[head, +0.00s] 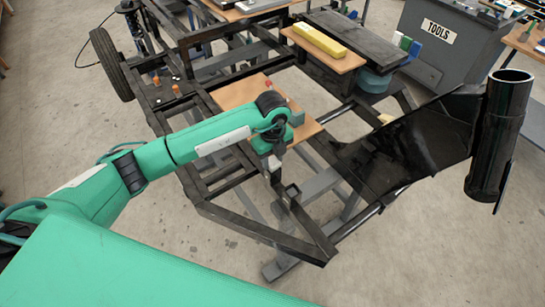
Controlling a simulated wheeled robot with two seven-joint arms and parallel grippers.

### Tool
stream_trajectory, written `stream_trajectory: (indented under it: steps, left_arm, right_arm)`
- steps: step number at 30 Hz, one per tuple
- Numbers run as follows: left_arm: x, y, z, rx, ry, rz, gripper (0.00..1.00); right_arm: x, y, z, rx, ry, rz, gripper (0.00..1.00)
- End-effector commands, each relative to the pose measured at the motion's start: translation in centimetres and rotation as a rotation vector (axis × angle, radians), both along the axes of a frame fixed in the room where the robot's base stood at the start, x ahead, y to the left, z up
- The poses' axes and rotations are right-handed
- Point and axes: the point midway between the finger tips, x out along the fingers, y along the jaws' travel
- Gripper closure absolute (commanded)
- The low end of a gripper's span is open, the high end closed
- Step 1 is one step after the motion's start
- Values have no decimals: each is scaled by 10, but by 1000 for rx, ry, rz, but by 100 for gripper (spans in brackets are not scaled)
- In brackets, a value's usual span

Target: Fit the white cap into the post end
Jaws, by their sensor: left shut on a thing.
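My left arm reaches in from the left, and its gripper (275,155) points down over the middle of the black frame. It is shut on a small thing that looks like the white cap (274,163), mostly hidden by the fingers. A short upright black post (275,178) stands just below the gripper. I cannot tell whether the cap touches the post end or is inside it. My right gripper is out of view.
A wooden board (240,94) lies on the frame behind the gripper. Another board bears a yellow block (320,41). A large black tube (500,130) stands at the right. A grey tools cabinet (440,55) is at the back. Orange pieces (176,90) sit on the left rail.

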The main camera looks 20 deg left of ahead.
Motion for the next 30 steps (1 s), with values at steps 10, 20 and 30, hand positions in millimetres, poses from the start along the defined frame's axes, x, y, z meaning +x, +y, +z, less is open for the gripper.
stream_trajectory:
  steps: [10,20,30]
  left_arm:
    - [0,0,0,0,0,0,39]
    - [1,0,8,-2,-2,-1,39]
    - [1,0,78,-2,-7,-1,39]
  right_arm:
    - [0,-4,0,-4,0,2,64]
    - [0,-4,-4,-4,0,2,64]
    - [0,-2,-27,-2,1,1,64]
